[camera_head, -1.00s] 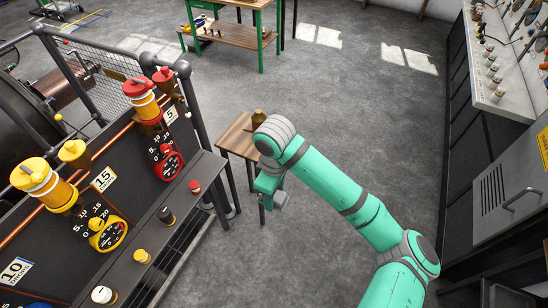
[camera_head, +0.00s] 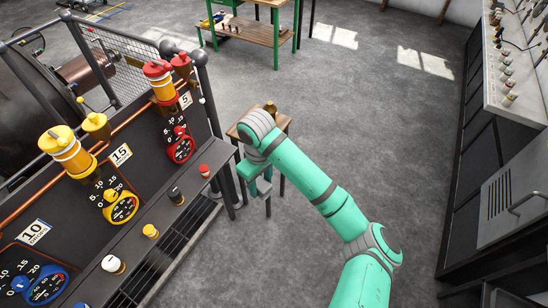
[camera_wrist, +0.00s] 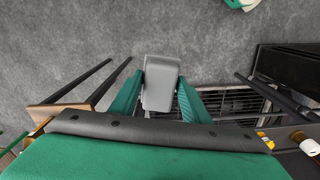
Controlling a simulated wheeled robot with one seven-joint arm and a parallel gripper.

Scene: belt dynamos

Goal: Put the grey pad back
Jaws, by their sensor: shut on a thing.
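The grey pad (camera_wrist: 161,85) is a small light-grey block with rounded edges. In the wrist view it sits between the two green fingers of my gripper (camera_wrist: 159,92), which is shut on it. In the head view my gripper (camera_head: 257,180) hangs in the air between the dynamo panel's ledge and the small wooden table, in front of that table. The pad shows there only as a small grey piece (camera_head: 264,187), partly hidden by my gripper. The spot where the pad belongs cannot be told from these views.
The panel's ledge (camera_head: 190,212) with red, black, yellow and white knobs runs along the left. The small wooden table (camera_head: 234,132), bearing a brass piece (camera_head: 270,107), stands behind my arm. A grey cabinet (camera_head: 505,205) stands at right. Open floor (camera_head: 370,140) lies between.

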